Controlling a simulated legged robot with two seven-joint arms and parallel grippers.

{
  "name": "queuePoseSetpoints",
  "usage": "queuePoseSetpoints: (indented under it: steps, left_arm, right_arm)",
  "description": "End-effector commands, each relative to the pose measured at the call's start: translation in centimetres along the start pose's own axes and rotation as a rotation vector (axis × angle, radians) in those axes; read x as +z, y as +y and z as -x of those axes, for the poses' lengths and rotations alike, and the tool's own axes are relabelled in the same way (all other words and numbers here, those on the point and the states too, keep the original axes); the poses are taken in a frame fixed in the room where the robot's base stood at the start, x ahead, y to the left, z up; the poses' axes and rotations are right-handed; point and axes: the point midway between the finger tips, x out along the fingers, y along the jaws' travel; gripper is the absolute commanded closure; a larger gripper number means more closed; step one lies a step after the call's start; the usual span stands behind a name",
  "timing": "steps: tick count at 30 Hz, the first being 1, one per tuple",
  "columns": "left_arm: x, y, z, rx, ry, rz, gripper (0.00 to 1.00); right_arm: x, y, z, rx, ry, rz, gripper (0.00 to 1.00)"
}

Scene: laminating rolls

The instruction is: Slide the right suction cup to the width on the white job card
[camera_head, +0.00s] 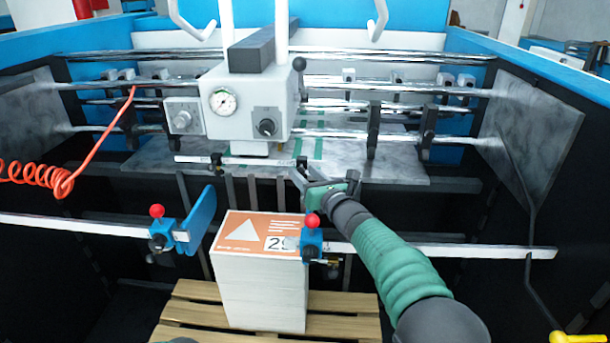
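A thin white scale bar (255,162) runs crosswise below the white machine head. The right suction cup looks to be the small dark slider (303,163) near its right end. A similar dark slider (216,160) sits near the left end. My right gripper (301,174) reaches in from the lower right, its fingertips right at or just below the right slider. I cannot tell whether they touch it or how far apart they are. A white number card (282,243) that seems to read 29 lies on the orange-topped stack, partly covered at its right. My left gripper is not in view.
The white stack (262,290) stands on a wooden pallet (340,327). A long rail (430,250) crosses in front, with red-knobbed blue clamps (162,235) (311,240). A gauge (223,101) is on the machine head. A coiled orange hose (40,175) hangs at left.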

Motion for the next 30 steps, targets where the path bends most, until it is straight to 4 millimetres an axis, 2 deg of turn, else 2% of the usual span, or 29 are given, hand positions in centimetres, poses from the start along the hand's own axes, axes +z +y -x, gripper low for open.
queuePoseSetpoints:
  steps: [7,12,14,24,30]
  left_arm:
    - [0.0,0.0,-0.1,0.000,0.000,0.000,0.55]
    - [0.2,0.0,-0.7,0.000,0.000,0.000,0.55]
    - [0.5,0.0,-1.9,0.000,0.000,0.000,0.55]
    - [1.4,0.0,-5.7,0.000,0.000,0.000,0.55]
    - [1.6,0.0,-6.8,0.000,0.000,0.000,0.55]
  right_arm:
    - [0.7,0.2,0.0,0.002,-0.002,0.002,0.55]
    - [3.6,0.7,-0.1,0.002,-0.003,0.002,0.55]
    - [2.8,1.5,1.4,0.002,0.000,-0.001,0.55]
    - [2.8,6.2,9.7,0.003,-0.002,-0.003,0.55]
    - [3.1,8.1,13.0,0.002,-0.001,-0.002,0.55]
